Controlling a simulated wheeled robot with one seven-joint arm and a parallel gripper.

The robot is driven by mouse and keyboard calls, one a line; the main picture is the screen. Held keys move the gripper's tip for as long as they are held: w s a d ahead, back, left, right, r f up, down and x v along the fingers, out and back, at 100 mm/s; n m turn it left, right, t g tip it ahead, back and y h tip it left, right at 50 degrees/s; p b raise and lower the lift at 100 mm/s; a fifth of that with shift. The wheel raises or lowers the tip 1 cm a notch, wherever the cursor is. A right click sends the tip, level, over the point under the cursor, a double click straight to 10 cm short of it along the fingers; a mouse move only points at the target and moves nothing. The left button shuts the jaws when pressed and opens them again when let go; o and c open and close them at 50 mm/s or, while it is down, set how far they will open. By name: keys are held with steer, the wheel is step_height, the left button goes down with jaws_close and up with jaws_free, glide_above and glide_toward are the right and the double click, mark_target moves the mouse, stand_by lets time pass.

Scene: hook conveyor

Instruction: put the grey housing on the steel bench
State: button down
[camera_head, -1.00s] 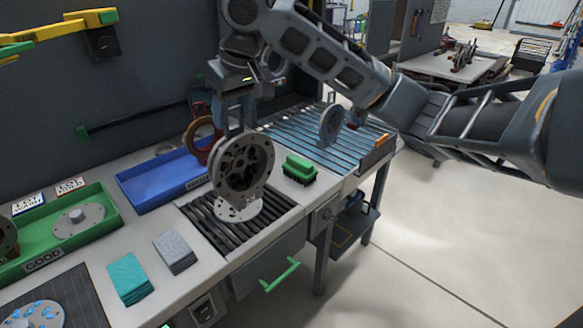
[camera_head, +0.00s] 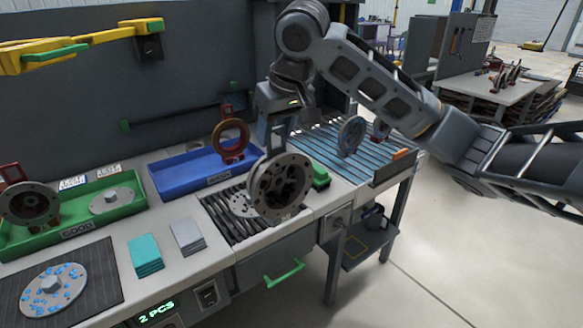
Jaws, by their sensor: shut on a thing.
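My gripper (camera_head: 279,148) points down and is shut on the grey housing (camera_head: 281,187), a round, ring-like part with bolt holes and a dark interior. The housing hangs upright above the dark ribbed grate (camera_head: 228,224), near the bench's front edge, and hides part of it. The fingertips are partly hidden behind the housing's rim. A long light-topped workbench (camera_head: 171,222) runs under it. Another light-topped table (camera_head: 518,94) with reddish brackets stands at the back right. I cannot tell by look which of these is the steel bench.
A flat flanged disc (camera_head: 241,204) lies on the grate. A green brush (camera_head: 320,178), a blue tray (camera_head: 168,184) with a reddish-brown ring, and a blue slatted rack (camera_head: 318,150) with a grey ring part stand nearby. A green tray (camera_head: 140,205) is left. Open floor (camera_head: 465,240) lies right.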

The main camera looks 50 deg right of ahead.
steer(key=shift+s+a+f, duration=0.1)
steer(key=shift+a+f, duration=0.1)
steer(key=a+f+n, duration=0.1)
steer(key=a+f, duration=0.9)
steer(key=f, duration=0.4)
steer(key=w+a+f+n+y, duration=0.1)
steer(key=a+f+n, duration=0.1)
steer(key=a+f, duration=0.9)
step_height(320, 180, down, 4)
steer(key=shift+a+f, duration=0.1)
steer(key=shift+a, duration=0.15)
steer(key=shift+w+a+r+t, duration=0.2)
steer(key=shift+w+r+t, duration=0.1)
steer(key=shift+w, duration=0.05)
steer(key=shift+s+d+f, duration=0.25)
steer(key=shift+s+f, duration=0.05)
steer(key=shift+s, duration=0.05)
